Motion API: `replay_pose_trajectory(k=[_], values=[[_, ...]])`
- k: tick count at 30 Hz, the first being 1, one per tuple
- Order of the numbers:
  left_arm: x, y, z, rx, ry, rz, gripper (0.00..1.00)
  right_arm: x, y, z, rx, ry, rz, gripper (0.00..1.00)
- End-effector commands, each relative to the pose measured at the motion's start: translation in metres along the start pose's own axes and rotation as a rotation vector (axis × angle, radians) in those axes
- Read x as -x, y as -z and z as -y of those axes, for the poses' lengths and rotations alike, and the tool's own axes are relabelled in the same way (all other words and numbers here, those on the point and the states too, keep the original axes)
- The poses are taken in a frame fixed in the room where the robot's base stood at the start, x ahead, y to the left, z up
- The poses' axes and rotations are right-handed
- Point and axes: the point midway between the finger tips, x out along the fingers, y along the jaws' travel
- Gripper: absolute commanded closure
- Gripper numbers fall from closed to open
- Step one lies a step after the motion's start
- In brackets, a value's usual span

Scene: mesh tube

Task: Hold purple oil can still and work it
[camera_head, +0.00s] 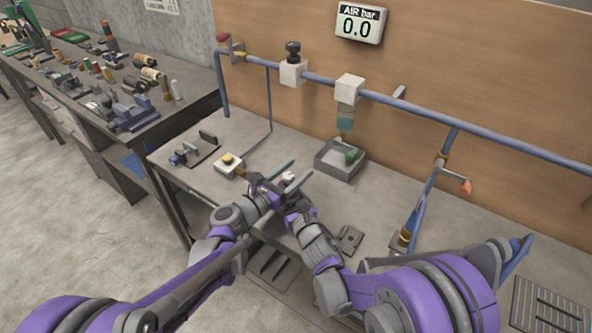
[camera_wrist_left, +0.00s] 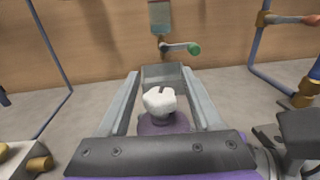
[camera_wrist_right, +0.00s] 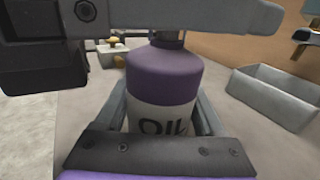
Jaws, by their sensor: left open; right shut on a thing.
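The purple oil can has a purple upper body and a pale label reading "OIL" in the right wrist view (camera_wrist_right: 163,80). My right gripper (camera_head: 292,206) is shut around the labelled body, holding it upright. The can's white top (camera_wrist_left: 159,101) shows in the left wrist view, above a purple collar, and also in the head view (camera_head: 289,176). My left gripper (camera_wrist_left: 160,76) is open, with its fingers on either side of the white top and gaps beside it. In the head view the grippers hide most of the can.
A grey open tray (camera_head: 340,160) stands behind the grippers, under a valve with a green handle (camera_head: 351,155). A box with a yellow button (camera_head: 229,164) is to the left. Blue pipes (camera_head: 420,108) run along the back panel; the gauge (camera_head: 359,24) reads 0.0.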

Motion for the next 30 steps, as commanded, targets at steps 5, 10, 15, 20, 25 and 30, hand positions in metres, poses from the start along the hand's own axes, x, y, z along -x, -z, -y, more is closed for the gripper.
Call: replay_pose_trajectory(k=[5,10,15,20,25,30], values=[[0.027,0.0,-0.001,0.0,-0.003,0.0,0.34,0.0,0.0,0.0,0.0,0.0,0.0,1.0],[0.065,0.0,-0.001,-0.001,-0.004,0.0,0.34,0.0,0.0,0.0,0.0,0.0,0.0,1.0],[0.096,0.0,-0.001,0.0,-0.003,-0.001,0.34,0.0,0.0,0.0,0.0,0.0,0.0,1.0],[0.113,0.0,0.0,0.0,-0.002,0.0,0.34,0.0,0.0,0.0,0.0,0.0,0.0,1.0],[0.118,0.0,0.0,0.0,-0.001,0.0,0.34,0.0,0.0,0.0,0.0,0.0,0.0,1.0],[0.117,0.0,0.0,0.0,0.0,0.0,0.34,0.0,0.0,0.0,0.0,0.0,0.0,1.0]])
